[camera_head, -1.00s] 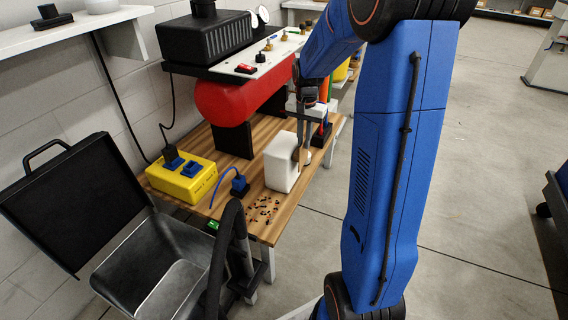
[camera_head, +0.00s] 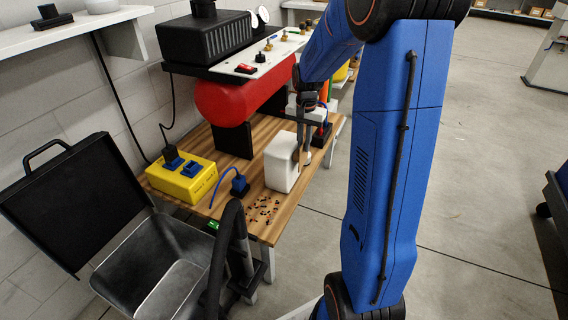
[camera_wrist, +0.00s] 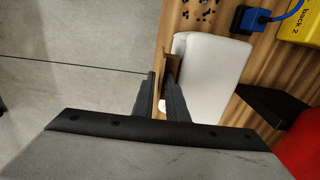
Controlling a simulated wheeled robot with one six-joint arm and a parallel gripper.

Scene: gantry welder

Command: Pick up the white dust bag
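The white dust bag (camera_head: 282,163) stands upright on the wooden workbench, near its front right edge. In the wrist view it shows as a white rounded block (camera_wrist: 213,70) with a thin brown plate (camera_wrist: 172,68) on the side facing my gripper. My gripper (camera_head: 303,156) is at the right side of the bag in the head view. In the wrist view its two dark fingers (camera_wrist: 159,96) are apart, with a gap between them. One finger is close beside the bag and the brown plate; I cannot tell whether they touch.
The workbench (camera_head: 225,215) also holds a yellow power box (camera_head: 187,182), a blue plug (camera_head: 239,185), scattered dark bits (camera_head: 264,208) and a red tank (camera_head: 222,103). An open metal bin (camera_head: 150,270) stands at lower left.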

